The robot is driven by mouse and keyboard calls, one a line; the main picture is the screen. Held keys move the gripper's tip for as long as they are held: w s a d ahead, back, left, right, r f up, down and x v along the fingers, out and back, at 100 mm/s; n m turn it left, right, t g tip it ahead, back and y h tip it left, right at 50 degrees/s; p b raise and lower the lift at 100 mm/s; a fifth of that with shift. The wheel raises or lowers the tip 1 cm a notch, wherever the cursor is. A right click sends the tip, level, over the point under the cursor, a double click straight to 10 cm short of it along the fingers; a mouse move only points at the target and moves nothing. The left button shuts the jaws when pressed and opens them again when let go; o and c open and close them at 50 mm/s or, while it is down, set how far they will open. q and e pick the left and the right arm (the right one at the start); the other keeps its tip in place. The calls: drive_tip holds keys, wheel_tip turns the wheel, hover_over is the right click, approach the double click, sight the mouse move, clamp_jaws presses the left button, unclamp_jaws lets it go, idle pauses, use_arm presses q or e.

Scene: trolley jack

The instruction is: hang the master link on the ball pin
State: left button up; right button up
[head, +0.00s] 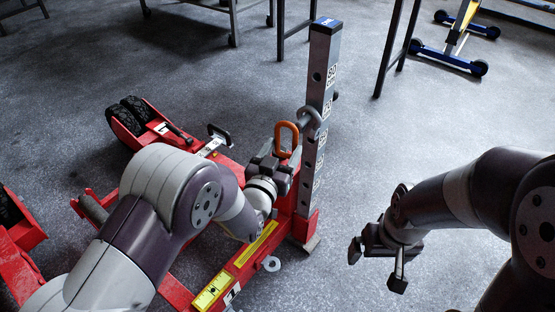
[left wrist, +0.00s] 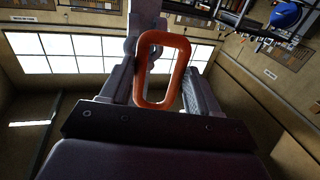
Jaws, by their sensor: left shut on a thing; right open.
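The orange master link (head: 297,133) is an oblong ring standing upright in my left gripper (head: 277,158). The left wrist view shows the link (left wrist: 141,72) between the two fingers of the left gripper (left wrist: 162,88), with its upper end projecting beyond them. A grey upright post (head: 318,100) with holes stands just right of the link. A grey rounded fitting (head: 309,116), seemingly the ball pin, sticks out from the post beside the link's top. Whether link and fitting touch cannot be told. My right gripper (head: 377,267) is open and empty, right of the post.
The red trolley jack frame (head: 233,262) lies under my left arm, with black wheels (head: 133,113) at its far left. Table legs (head: 281,28) stand behind. A blue wheeled stand (head: 447,57) is at the back right.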

use_arm(q)
drive_tip(key=shift+w+d+f+b, duration=0.15)
drive_tip(key=shift+w+d+b, duration=0.3)
drive_tip(key=shift+w+d, duration=0.45)
drive_tip(key=shift+w+d+f+b, duration=0.15)
drive_tip(key=shift+w+d+b, duration=0.3)
drive_tip(key=shift+w, duration=0.7)
drive_tip(key=shift+w+d+f+b, duration=0.4)
drive_tip(key=shift+w+f+b, duration=0.05)
drive_tip(key=shift+w+b, duration=0.15)
drive_tip(key=o, duration=1.3)
